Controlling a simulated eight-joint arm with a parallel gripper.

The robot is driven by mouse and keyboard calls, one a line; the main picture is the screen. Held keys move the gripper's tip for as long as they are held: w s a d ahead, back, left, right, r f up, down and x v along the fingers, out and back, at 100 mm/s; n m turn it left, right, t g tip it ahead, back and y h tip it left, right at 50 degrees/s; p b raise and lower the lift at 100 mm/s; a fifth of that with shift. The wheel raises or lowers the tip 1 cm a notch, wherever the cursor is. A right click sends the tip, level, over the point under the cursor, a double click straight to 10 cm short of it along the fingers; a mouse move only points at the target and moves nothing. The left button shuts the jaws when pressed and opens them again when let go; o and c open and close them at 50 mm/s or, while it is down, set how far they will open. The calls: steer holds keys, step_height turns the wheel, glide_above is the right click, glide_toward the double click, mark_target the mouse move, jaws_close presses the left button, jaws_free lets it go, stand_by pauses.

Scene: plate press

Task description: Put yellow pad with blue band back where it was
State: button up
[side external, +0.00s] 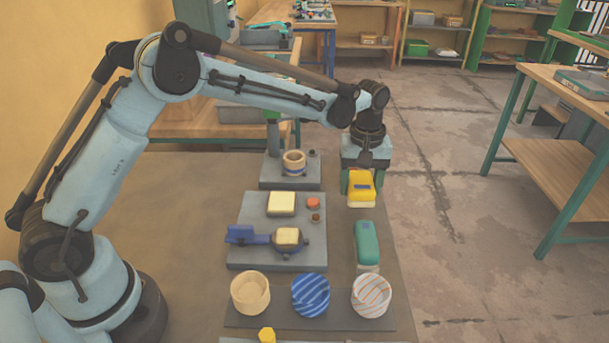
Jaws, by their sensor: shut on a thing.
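The yellow pad with a blue band (361,188) has a pale lower part and is at the right side of the dark work surface. My gripper (361,182) points down over it, with green fingers on either side, and is shut on it. I cannot tell whether the pad's underside touches the surface or is slightly above it. A teal pad (367,242) with a pale lower end lies nearer the camera, in line with the yellow pad and apart from it.
A grey plate (240,207) bears a pale yellow block (281,203), a blue-handled fixture (240,235) and small round buttons. A tan ring (293,162) stands behind. Cream (250,292), blue-striped (310,294) and orange-striped (371,295) round dishes stand in front. A yellow knob (267,335) is at the bottom edge.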

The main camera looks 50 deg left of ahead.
steer(key=shift+f, duration=1.9)
steer(key=shift+f, duration=0.1)
steer(key=o, duration=1.1)
